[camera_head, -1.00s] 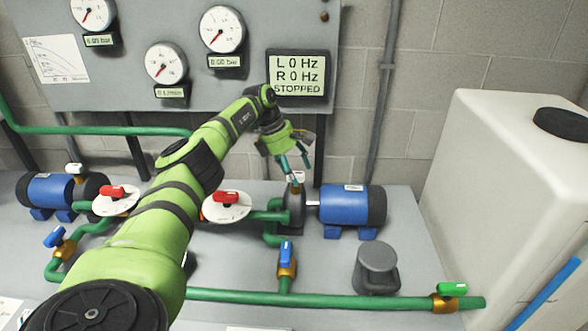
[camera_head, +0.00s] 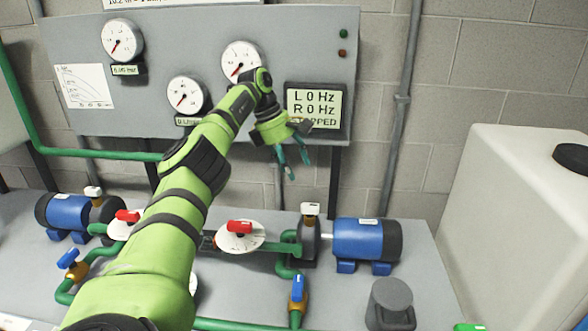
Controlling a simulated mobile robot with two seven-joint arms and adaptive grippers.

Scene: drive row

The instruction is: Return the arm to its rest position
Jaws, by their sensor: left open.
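My left arm comes in from the lower left and reaches up across the bench toward the gauge panel. My left gripper (camera_head: 291,172) is open and empty, its teal fingertips pointing down. In the picture it lies just below the display (camera_head: 314,108) and covers part of its lower text. It hangs above the right pump (camera_head: 310,239), apart from it. My right gripper is not in view.
The grey panel (camera_head: 330,45) with round gauges stands behind the arm. Blue motors (camera_head: 358,239), green pipes and red-handled valves (camera_head: 239,227) fill the bench below. A white tank (camera_head: 508,220) stands at the right, a grey lidded container (camera_head: 391,300) beside it.

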